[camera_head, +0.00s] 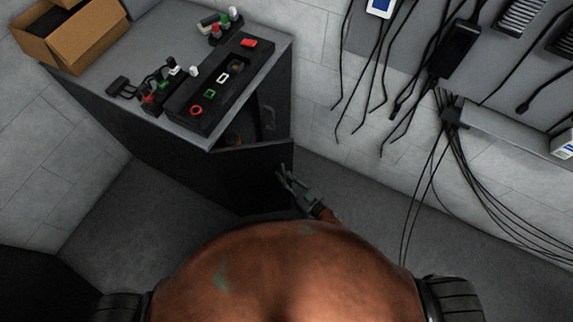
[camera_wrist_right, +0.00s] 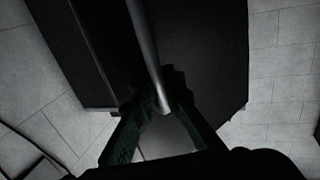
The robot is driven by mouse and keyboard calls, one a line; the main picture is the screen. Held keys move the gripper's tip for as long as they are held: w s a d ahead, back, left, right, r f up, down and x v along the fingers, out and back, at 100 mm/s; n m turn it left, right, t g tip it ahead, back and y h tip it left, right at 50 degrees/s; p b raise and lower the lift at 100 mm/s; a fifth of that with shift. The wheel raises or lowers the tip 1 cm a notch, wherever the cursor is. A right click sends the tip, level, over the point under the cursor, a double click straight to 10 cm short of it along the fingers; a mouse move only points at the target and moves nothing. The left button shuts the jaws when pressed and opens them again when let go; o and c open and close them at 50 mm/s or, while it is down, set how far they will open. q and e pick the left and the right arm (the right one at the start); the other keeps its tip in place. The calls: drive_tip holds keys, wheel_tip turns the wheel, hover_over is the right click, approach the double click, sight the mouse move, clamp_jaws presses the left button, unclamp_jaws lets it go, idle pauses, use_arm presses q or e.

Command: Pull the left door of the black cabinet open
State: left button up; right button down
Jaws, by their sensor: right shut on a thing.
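The black cabinet (camera_head: 120,119) stands against the wall with a grey top. Its left door (camera_head: 250,175) stands partly open, swung out from the front, with a dark gap behind its upper edge. My right gripper (camera_head: 283,174) is at the door's free edge. In the right wrist view, my right gripper (camera_wrist_right: 160,100) is shut on the long grey bar handle (camera_wrist_right: 147,50) of the door. In the head view the handle is too dark to make out. My left gripper is not in view.
On the cabinet top (camera_head: 165,25) are a black control panel (camera_head: 220,82), small connectors (camera_head: 160,85) and an open cardboard box (camera_head: 75,32). Another handle (camera_head: 268,118) shows behind the door. Black cables (camera_head: 430,180) hang on the right wall. Grey floor (camera_head: 150,205) is clear left of the door.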

drive_tip(key=shift+s+d+f+p, duration=0.1)
drive_tip(key=shift+s+d+p, duration=0.2)
drive_tip(key=shift+s, duration=0.55)
drive_tip(key=c, duration=2.1)
unclamp_jaws()
drive_tip(key=shift+o, duration=0.4)
drive_tip(key=shift+a, duration=0.2)
drive_tip(key=v, duration=1.2)
drive_tip(key=shift+c, duration=0.7)
